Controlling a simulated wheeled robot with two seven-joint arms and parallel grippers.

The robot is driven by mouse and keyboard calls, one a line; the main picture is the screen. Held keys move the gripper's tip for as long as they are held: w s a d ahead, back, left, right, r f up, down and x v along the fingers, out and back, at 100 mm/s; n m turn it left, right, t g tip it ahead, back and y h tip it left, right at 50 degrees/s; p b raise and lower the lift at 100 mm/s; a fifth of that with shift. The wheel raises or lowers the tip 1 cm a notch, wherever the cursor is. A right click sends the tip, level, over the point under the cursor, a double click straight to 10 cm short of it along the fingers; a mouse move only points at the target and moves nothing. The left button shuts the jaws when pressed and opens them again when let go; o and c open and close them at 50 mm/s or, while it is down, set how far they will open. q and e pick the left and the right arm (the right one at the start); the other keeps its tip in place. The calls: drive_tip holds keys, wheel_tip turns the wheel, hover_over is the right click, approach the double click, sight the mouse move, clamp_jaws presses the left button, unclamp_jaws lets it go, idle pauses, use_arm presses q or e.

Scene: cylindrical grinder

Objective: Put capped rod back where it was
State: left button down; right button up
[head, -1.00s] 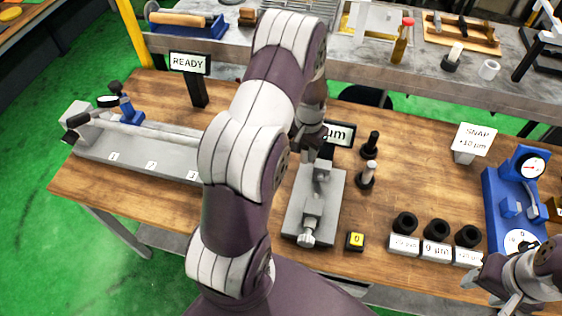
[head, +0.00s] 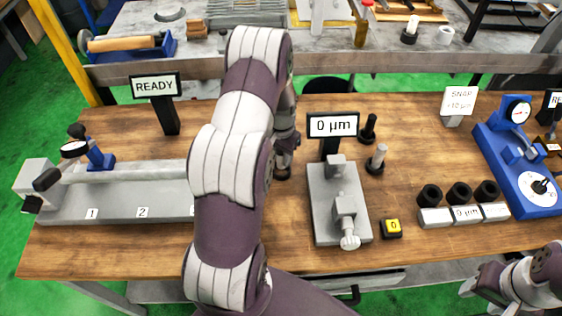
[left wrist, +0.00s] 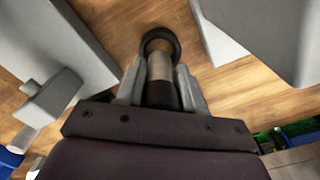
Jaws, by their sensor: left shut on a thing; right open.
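My left gripper (left wrist: 160,92) is shut on a capped rod (left wrist: 160,66). In the left wrist view the rod has a black part between the fingers, a bare metal shaft and a dark round end over the wood. In the head view my left gripper (head: 288,140) is left of the grey gauge fixture (head: 325,218), partly hidden by my arm. A dark round piece (head: 283,173) shows just below it; I cannot tell whether it rests on the table. My right gripper (head: 485,283) is open and empty at the bottom right.
A long grey bench (head: 120,207) lies left, a blue gauge (head: 525,165) right. Black rings (head: 459,192) sit near the front right. Wood right of the pegs is clear.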

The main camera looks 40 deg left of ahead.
sight(281, 163)
use_arm(q)
wheel_tip(281, 163, down, 3)
drive_tip(key=shift+s+r, duration=0.15)
drive_tip(key=shift+r, duration=0.05)
drive_tip(key=shift+f, duration=0.2)
drive_tip(key=shift+f, duration=0.15)
drive_tip(key=c, duration=0.7)
unclamp_jaws()
